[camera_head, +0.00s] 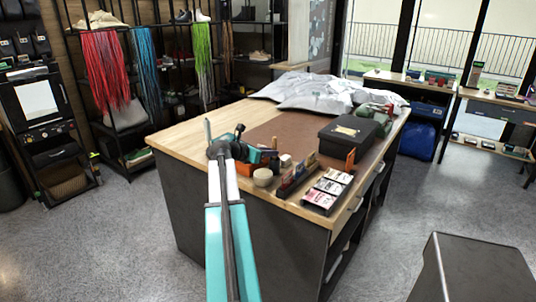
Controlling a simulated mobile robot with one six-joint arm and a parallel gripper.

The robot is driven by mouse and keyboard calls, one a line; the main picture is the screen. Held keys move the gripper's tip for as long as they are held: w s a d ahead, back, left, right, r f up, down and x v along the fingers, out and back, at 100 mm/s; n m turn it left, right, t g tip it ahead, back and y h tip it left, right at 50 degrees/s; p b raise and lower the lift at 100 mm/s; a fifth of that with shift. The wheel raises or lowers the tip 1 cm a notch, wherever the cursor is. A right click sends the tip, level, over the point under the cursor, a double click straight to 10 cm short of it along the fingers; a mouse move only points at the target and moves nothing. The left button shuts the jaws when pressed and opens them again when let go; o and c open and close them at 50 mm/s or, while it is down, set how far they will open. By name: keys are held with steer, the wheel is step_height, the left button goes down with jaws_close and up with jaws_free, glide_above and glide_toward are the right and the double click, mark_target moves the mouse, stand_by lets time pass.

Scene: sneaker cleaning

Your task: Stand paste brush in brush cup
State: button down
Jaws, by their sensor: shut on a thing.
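My gripper (228,148) is above the near left part of the wooden worktable, at the end of my arm. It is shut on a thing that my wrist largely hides. A thin grey-green upright stick (208,130) shows just left of it and may be the paste brush's handle; I cannot tell for sure. Dark upright tool shapes (240,131) and an orange-and-teal item (254,156) are right beside the gripper. The brush cup cannot be made out clearly among these small items; my wrist may hide part of it.
The worktable (180,139) carries a brown mat (285,128), a round beige tin (263,177), a black box (349,136), a tray of cards (328,188) and crumpled white sheets (315,91). The table's left end looks bare. Shelves with hanging laces (108,65) stand behind.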

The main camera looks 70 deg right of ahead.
steer(key=shift+f, duration=0.15)
steer(key=c, duration=1.7)
jaws_free()
steer(key=shift+o, duration=0.2)
steer(key=shift+r, duration=0.2)
steer(key=b+v, duration=0.1)
steer(key=v, duration=1.1)
